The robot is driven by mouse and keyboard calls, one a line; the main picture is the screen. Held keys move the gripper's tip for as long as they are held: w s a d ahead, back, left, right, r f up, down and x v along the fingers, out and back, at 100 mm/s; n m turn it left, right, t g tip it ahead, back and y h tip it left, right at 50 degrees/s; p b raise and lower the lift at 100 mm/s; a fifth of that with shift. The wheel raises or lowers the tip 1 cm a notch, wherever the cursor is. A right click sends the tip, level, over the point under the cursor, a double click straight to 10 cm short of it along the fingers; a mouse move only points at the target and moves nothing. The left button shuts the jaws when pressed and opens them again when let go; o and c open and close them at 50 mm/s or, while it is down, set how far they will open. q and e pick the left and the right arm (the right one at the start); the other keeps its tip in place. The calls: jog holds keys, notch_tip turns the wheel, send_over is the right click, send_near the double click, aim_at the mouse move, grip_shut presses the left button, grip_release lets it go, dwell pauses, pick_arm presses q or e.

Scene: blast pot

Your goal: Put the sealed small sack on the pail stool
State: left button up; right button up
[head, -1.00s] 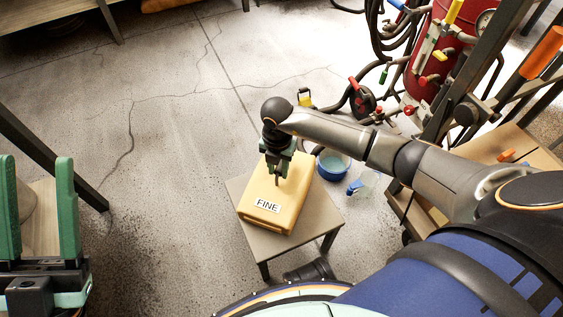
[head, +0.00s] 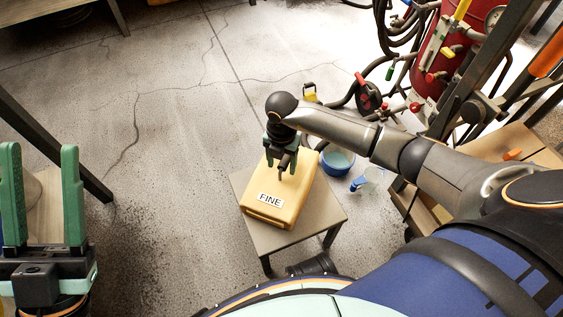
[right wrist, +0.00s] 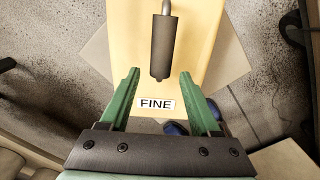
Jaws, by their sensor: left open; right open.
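A yellow block-shaped sack (head: 283,199) with a white "FINE" label lies on a low square grey-beige stool (head: 324,210). The sack (right wrist: 120,40) and the stool top (right wrist: 95,50) also show in the right wrist view. A dark handle (right wrist: 163,50) on a thin metal rod stands over the sack. My right gripper (head: 282,170) is above the sack; in the right wrist view its open fingers (right wrist: 158,76) point toward the handle, one on each side of its line, with the handle's end just beyond the tips. My left gripper (head: 41,150) is open and empty at the far left.
A red blast pot (head: 438,62) with hoses and a wooden cart (head: 520,150) are at the right. The floor left of the stool is clear.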

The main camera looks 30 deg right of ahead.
notch_tip(320, 180, up, 12)
jog(key=f+p, duration=0.1)
jog(key=p, duration=0.3)
jog(key=s+a+r+n+g+y, duration=0.1)
jog(key=s+a+n+y, duration=0.1)
jog(key=s+a+y, duration=0.35)
jog(key=s+a+r+n+g+y, duration=0.1)
jog(key=s+a+n+y, duration=0.15)
jog(key=a, duration=0.65)
jog(key=s+a+r+n+g+y, duration=0.1)
jog(key=s+a+r+y, duration=0.4)
jog(key=r, duration=0.3)
jog(key=s+a+r+n+y, duration=0.1)
jog(key=s+a+r+y, duration=0.35)
jog(key=r, duration=0.35)
jog(key=d+r+m+t+y, duration=0.35)
jog(key=r+y, duration=0.25)
jog(key=r, duration=0.4)
jog(key=w+d+r+m+t+h, duration=0.1)
jog(key=d+r+m+t+h, duration=0.2)
jog(key=d+m+t, duration=0.3)
jog(key=w+d+r+m+t+h, duration=0.2)
jog(key=d+r+m+t+h, duration=0.2)
jog(key=m+t, duration=0.7)
jog(key=d+t+h, duration=0.1)
jog(key=d+t, duration=0.1)
jog(key=t, duration=0.2)
jog(key=shift+t, duration=0.35)
jog(key=shift+d, duration=0.1)
